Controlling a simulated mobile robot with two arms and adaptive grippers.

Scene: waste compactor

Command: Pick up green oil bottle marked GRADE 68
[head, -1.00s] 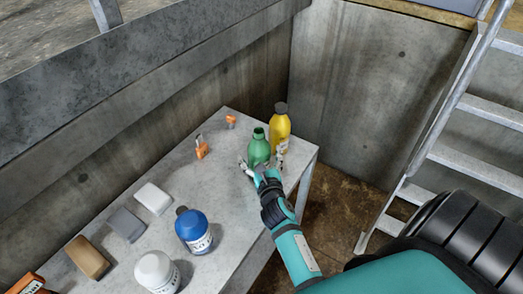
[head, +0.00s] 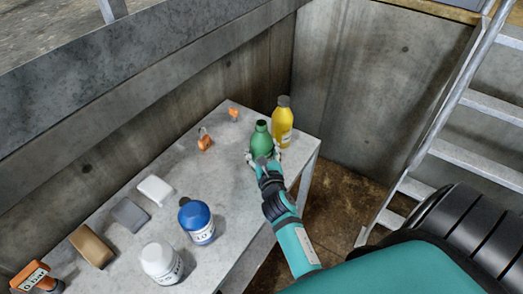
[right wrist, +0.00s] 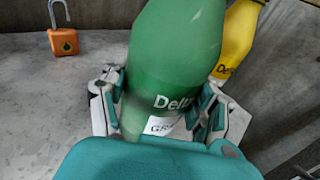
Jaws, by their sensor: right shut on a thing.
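The green bottle (head: 261,141) stands at the far right end of the grey table. In the right wrist view the green bottle (right wrist: 172,60) fills the middle, and part of its white label shows, with the lower text hidden. My right gripper (head: 263,158) is shut on the green bottle, with a finger on each side of it in the right wrist view (right wrist: 160,110). The bottle looks slightly tilted in the wrist view. I cannot tell whether its base touches the table. My left gripper is not in view.
A yellow bottle (head: 282,123) stands just behind the green one. Orange padlocks (head: 205,142) lie to its left. A blue bottle (head: 196,221), a white bottle (head: 161,262) and several blocks (head: 130,214) are on the nearer table. Concrete walls and a metal ladder (head: 459,146) surround it.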

